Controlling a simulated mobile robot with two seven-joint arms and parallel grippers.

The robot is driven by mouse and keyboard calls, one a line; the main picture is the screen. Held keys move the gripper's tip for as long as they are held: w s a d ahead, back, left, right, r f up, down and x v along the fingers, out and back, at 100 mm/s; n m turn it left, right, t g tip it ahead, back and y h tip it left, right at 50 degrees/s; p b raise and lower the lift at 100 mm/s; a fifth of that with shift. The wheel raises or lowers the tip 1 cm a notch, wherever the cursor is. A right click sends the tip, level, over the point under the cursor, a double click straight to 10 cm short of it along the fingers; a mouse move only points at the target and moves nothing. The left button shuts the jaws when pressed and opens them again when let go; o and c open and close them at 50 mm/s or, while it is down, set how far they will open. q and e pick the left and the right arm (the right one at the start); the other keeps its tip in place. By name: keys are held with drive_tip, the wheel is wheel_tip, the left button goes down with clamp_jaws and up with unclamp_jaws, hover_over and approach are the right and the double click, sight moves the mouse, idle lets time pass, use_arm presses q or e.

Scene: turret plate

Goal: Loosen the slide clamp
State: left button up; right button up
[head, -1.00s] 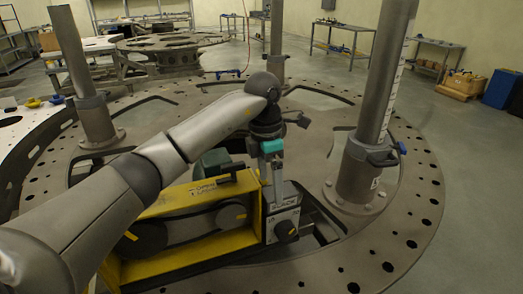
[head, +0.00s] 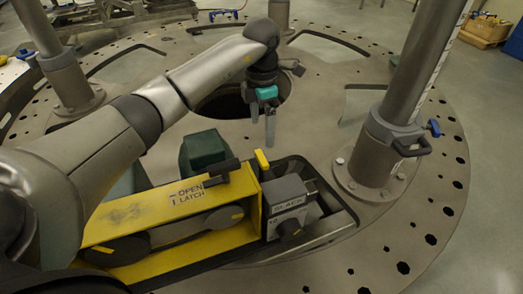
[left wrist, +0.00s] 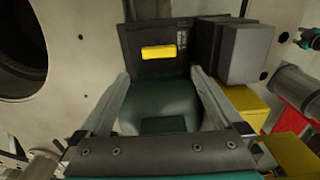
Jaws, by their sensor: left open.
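A grey clamp collar (head: 390,135) with a black handle and a blue knob (head: 434,127) sits round the right-hand post. It looks like the slide clamp, though no label shows. My left gripper (head: 267,125) is open and empty, pointing down left of that post and apart from it. It hangs behind a grey box (head: 288,201) marked "SLACK" with a dark knob. In the left wrist view the open fingers (left wrist: 158,76) frame a green housing (left wrist: 160,105), with a yellow lever (left wrist: 158,52) beyond. My right gripper is not in view.
A yellow-framed machine (head: 185,215) labelled "OPEN LATCH" stands in front with a black handle. A yellow lever (head: 262,159) stands up by the box. The round plate (head: 330,130) has an open hole in its middle. Another post (head: 55,75) stands left.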

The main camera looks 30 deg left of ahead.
sight(261, 157)
use_arm(q)
wheel_tip(261, 157, down, 10)
drive_tip(key=shift+w+f, duration=0.1)
drive_tip(key=shift+f, duration=0.15)
drive_tip(key=c, duration=1.2)
